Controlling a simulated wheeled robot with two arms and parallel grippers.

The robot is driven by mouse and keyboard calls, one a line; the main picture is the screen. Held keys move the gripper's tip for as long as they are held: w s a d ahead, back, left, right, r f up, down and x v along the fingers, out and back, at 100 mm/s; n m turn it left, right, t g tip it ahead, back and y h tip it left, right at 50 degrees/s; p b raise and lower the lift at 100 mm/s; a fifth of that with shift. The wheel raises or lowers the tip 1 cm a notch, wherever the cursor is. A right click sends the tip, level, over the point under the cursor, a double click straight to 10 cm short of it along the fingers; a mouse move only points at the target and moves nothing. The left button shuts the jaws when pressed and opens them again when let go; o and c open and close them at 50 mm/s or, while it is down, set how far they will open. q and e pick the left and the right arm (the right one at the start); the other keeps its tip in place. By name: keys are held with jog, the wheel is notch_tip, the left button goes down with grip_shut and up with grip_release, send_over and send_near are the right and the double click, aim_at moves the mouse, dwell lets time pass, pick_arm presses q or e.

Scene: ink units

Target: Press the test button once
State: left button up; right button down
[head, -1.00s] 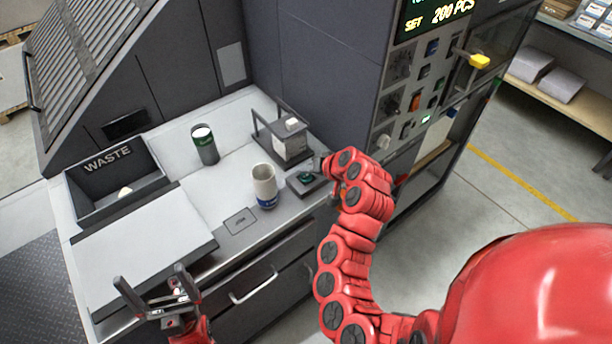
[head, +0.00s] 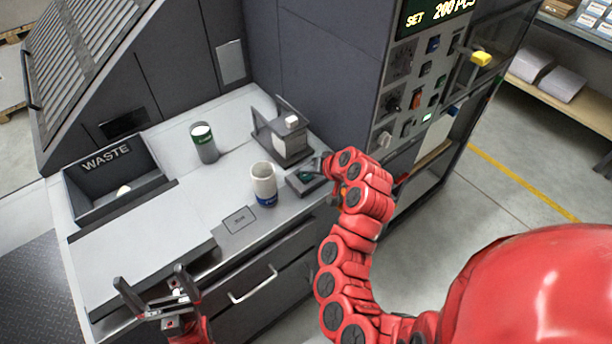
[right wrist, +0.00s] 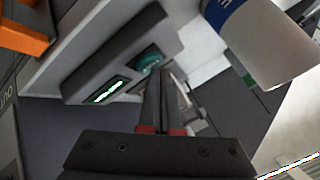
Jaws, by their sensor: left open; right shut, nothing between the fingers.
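A small dark box (head: 297,188) stands near the front edge of the worktop, with a round teal button on top. In the right wrist view the teal button (right wrist: 150,58) and a lit green display (right wrist: 109,91) show on the box. My right gripper (head: 318,169) is shut and empty, over the box. In the right wrist view its fingertips (right wrist: 158,74) overlap the lower edge of the button; I cannot tell whether they touch it. The head view shows the button only partly behind the gripper. My left gripper (head: 151,288) is open and empty at the front left.
A white and blue cup (head: 263,184) stands just left of the box. A dark frame stand (head: 283,145) is behind it. A green and white can (head: 204,143) and the waste bin (head: 108,160) are further left. A control panel (head: 420,85) rises at the right.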

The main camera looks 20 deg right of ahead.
aim_at(308, 177)
jog(key=shift+f+b, duration=0.5)
dwell(0.7)
jog(key=shift+r, duration=0.9)
jog(key=shift+p, duration=0.3)
jog(key=shift+r+p, duration=0.8)
jog(key=shift+r, duration=1.75)
